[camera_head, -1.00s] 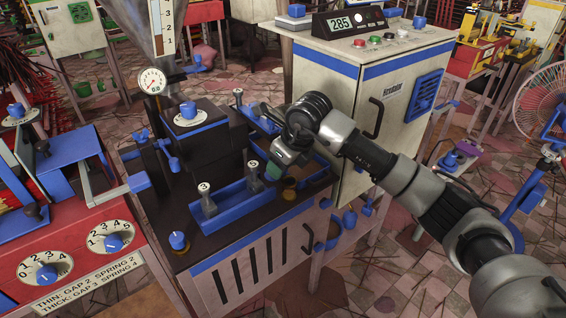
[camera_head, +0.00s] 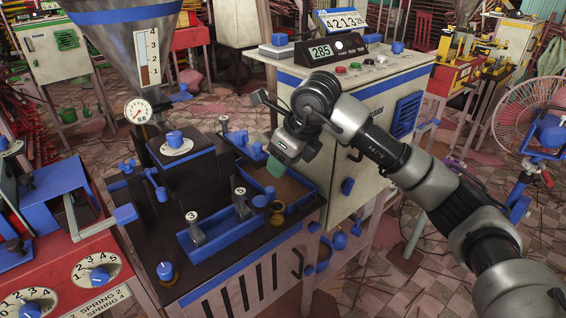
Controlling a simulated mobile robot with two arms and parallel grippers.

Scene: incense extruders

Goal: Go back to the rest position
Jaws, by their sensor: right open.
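My right arm comes in from the right, and my right gripper (camera_head: 275,168) is above the rear blue tray of the black extruder machine (camera_head: 190,180). The hand faces down and hides much of its own fingers. A greenish fingertip shows, apart from the tray, with nothing seen in the grip. My left gripper is not in view. A front blue tray (camera_head: 222,238) holds two upright pieces marked 3 (camera_head: 194,225) and 5 (camera_head: 240,202). A brass-coloured piece (camera_head: 277,212) sits beside the trays.
A beige cabinet (camera_head: 345,90) with a 285 display (camera_head: 321,51) stands behind my right arm. A hopper (camera_head: 130,45) and round gauge (camera_head: 138,110) rise over the machine. A red dial table (camera_head: 85,265) is at left, a fan (camera_head: 530,115) at right. Tiled floor shows between.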

